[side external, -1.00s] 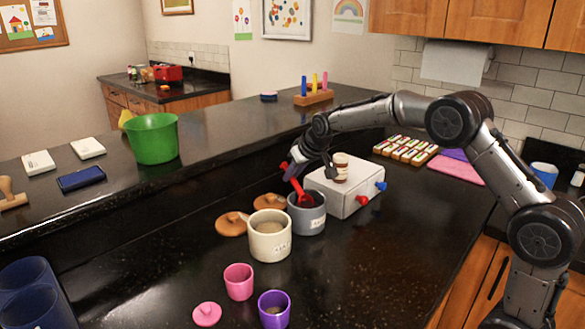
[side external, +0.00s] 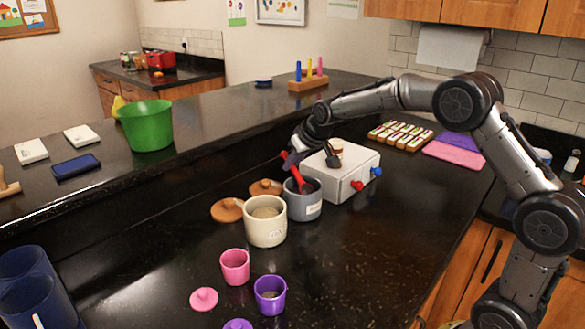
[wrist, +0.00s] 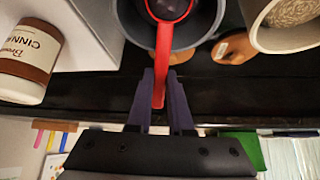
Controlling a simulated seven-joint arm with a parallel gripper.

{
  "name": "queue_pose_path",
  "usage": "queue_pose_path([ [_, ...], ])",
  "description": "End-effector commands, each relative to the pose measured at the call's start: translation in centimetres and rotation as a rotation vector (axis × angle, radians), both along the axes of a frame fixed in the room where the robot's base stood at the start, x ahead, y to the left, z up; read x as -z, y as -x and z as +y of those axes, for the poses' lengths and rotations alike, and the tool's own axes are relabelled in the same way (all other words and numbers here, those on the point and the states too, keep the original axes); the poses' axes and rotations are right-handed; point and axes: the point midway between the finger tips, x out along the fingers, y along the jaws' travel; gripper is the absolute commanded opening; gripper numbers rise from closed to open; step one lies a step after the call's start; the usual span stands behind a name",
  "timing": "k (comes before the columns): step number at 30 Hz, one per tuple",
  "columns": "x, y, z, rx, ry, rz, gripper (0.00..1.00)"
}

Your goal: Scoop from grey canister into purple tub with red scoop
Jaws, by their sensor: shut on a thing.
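The grey canister (side external: 305,207) stands open on the dark counter, in front of the white box. My gripper (side external: 291,160) is above its rim, shut on the handle of the red scoop (side external: 299,180). The scoop slants down with its head inside the canister mouth. In the wrist view, my fingers (wrist: 160,98) pinch the red handle (wrist: 163,55), and the scoop head lies within the grey canister's rim (wrist: 208,28). I cannot tell what the scoop holds. The purple tub (side external: 283,299) stands open at the front of the counter, with some brownish contents inside.
A cream canister (side external: 264,230) stands close beside the grey one, with brown lids (side external: 227,210) behind. A pink tub (side external: 235,270) is between it and the purple tub. The white box (side external: 342,184) carries a cinnamon jar (wrist: 25,55). Counter right of the tubs is clear.

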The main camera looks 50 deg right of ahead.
Motion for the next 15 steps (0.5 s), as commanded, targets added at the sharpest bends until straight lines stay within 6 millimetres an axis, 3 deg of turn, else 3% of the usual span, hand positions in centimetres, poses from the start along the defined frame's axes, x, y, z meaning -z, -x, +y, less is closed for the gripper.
queue_pose_path([
  [15, -3.5, -0.4, -0.1, 0.000, 0.001, -0.005, 0.00],
])
